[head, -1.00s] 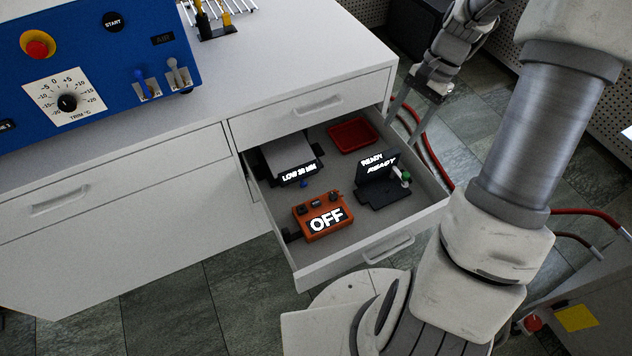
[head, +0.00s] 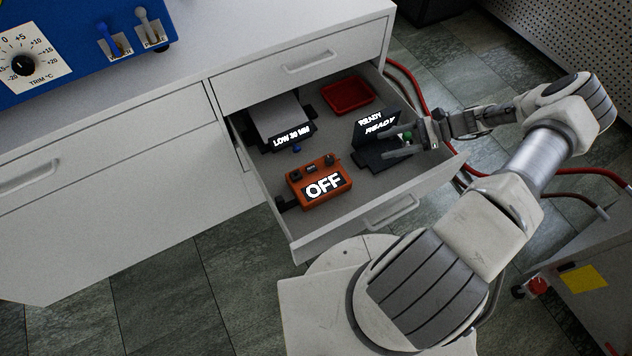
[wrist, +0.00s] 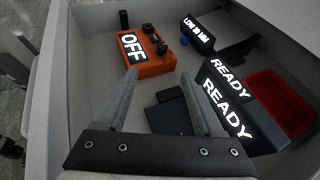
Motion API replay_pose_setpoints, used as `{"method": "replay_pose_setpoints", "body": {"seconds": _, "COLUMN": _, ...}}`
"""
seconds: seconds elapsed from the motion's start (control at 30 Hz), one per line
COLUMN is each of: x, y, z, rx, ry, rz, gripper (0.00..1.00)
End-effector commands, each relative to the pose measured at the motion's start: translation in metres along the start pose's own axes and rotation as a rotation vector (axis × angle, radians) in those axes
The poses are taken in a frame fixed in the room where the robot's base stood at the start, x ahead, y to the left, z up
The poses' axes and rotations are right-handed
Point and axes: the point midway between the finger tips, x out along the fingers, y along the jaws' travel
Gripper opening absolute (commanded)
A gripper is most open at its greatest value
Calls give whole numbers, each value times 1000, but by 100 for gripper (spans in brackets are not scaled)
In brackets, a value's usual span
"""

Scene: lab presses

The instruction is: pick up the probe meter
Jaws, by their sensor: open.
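An orange box (head: 320,182) with a lit OFF display and dark knobs on top lies in the open drawer; it also shows in the wrist view (wrist: 152,67). A black device (head: 372,157) with lit READY displays stands right of it, also in the wrist view (wrist: 170,118). No label shows which one is the probe meter. My gripper (head: 388,143) is open and empty, reaching in over the drawer's right side at the black device. In the wrist view its fingertips (wrist: 159,75) point toward the orange box, apart from it.
The open drawer (head: 312,247) has walls all round. A blue machine (head: 75,45) stands on the counter. Red hoses (head: 408,85) run beside the drawer.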

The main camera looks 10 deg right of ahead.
Motion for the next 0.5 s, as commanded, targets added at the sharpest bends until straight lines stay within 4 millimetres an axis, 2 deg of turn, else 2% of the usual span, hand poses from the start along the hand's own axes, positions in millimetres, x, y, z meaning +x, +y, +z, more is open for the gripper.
{"method": "replay_pose_setpoints", "body": {"seconds": 0.17, "x": 17, "y": 0, "z": -3, "rx": 7, "ry": -14, "rz": -8, "gripper": 69}}
{"method": "replay_pose_setpoints", "body": {"seconds": 0.5, "x": 91, "y": 0, "z": -3, "rx": 7, "ry": -14, "rz": -5, "gripper": 69}}
